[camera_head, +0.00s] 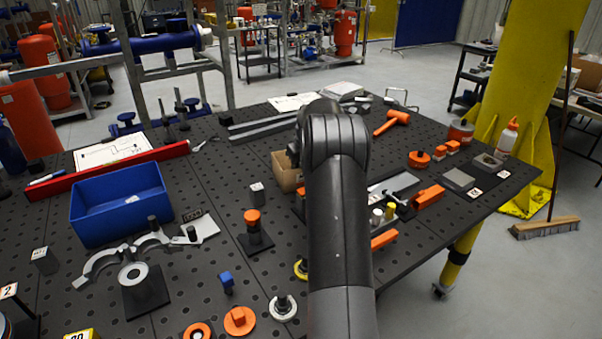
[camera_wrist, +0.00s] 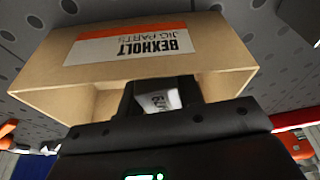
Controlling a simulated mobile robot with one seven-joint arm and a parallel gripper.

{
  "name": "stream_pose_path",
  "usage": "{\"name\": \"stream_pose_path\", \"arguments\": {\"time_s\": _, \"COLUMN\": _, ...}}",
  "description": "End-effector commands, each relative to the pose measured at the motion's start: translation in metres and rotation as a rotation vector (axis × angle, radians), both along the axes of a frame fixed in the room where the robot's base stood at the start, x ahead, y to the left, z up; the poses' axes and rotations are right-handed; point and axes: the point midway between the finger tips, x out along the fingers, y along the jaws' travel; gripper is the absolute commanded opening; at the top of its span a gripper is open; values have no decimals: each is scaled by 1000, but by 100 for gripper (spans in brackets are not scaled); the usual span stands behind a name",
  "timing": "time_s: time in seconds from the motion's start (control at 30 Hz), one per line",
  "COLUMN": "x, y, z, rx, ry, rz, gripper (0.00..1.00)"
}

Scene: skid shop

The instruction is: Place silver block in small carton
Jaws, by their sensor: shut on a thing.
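The small carton is a tan box; part of it shows in the head view (camera_head: 287,172), just left of my arm. In the wrist view the carton (camera_wrist: 185,82) fills the upper middle, with a "BEXHOLT JIG PARTS" label appearing upside down. My gripper (camera_wrist: 162,98) is at the carton's open side, with carton walls on both sides of it. It is shut on a silver block (camera_wrist: 160,100), which is partly hidden between the dark fingers. I cannot tell how deep the block is. In the head view my arm hides the gripper and the block.
Another grey block (camera_head: 257,193) stands left of the carton, near an orange-topped post (camera_head: 253,220). A blue bin (camera_head: 118,203) is at left. Orange parts and grey plates (camera_head: 394,186) lie right of my arm. An orange mallet (camera_head: 392,122) lies farther back.

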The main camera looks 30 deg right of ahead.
Motion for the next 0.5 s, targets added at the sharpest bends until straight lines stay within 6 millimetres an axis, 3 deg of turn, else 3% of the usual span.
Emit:
{"name": "stream_pose_path", "arguments": {"time_s": 0.13, "x": 0, "y": 0, "z": -22, "rx": 0, "ry": 0, "rz": -1, "gripper": 0}}
{"name": "stream_pose_path", "arguments": {"time_s": 0.5, "x": 0, "y": 0, "z": -27, "rx": 0, "ry": -1, "rz": -1, "gripper": 0}}
